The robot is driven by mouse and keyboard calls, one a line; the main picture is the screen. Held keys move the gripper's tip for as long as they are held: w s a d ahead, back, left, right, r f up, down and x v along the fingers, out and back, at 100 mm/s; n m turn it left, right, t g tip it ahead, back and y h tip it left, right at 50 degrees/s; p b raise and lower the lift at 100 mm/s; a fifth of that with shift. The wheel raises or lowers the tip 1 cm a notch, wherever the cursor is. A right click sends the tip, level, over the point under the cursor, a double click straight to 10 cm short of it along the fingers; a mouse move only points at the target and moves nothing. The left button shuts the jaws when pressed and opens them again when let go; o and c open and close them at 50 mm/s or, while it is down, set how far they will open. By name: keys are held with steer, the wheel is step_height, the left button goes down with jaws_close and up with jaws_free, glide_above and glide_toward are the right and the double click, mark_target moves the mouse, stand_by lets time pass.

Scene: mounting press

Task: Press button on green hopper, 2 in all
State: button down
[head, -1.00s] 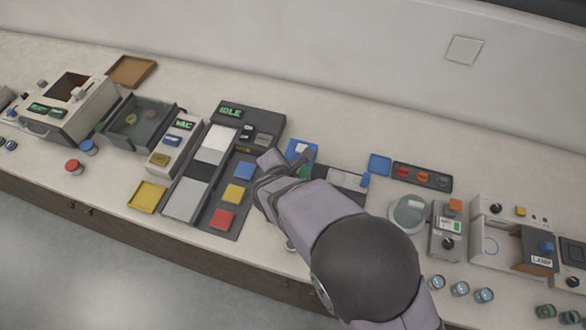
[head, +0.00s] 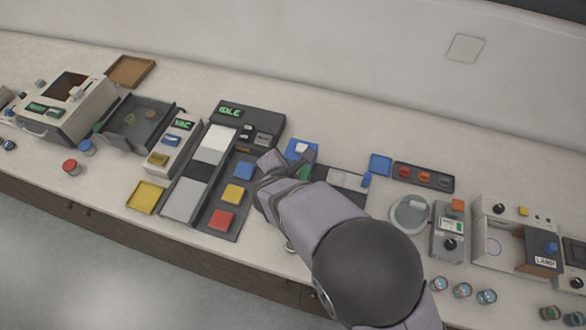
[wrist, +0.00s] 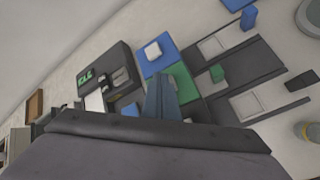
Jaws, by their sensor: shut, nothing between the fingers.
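The green hopper (wrist: 184,82) shows in the wrist view as a green panel directly beside my fingers. In the head view only a small green part (head: 305,172) shows behind my gripper. My gripper (wrist: 160,80) is shut and empty, its fingertips over or beside the left edge of the green panel. I cannot tell whether they touch it. No button on the green hopper is visible; my fingers may hide it. In the head view, my gripper (head: 306,156) points away from the bench front.
A blue panel with a white square button (wrist: 153,51) adjoins the green one. A small green block (wrist: 217,73) sits by the dark trays to the right. A dark unit reading IDLE (head: 231,112) stands left, with blue, yellow and red pads. The bench behind is clear.

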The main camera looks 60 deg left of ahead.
steer(key=shift+f+b, duration=0.55)
steer(key=shift+b, duration=0.1)
stand_by(0.6)
steer(key=shift+r, duration=0.1)
stand_by(0.3)
steer(key=shift+r+p, duration=0.6)
steer(key=shift+r, duration=0.25)
steer(key=shift+r+p, duration=1.8)
steer(key=shift+r, duration=0.7)
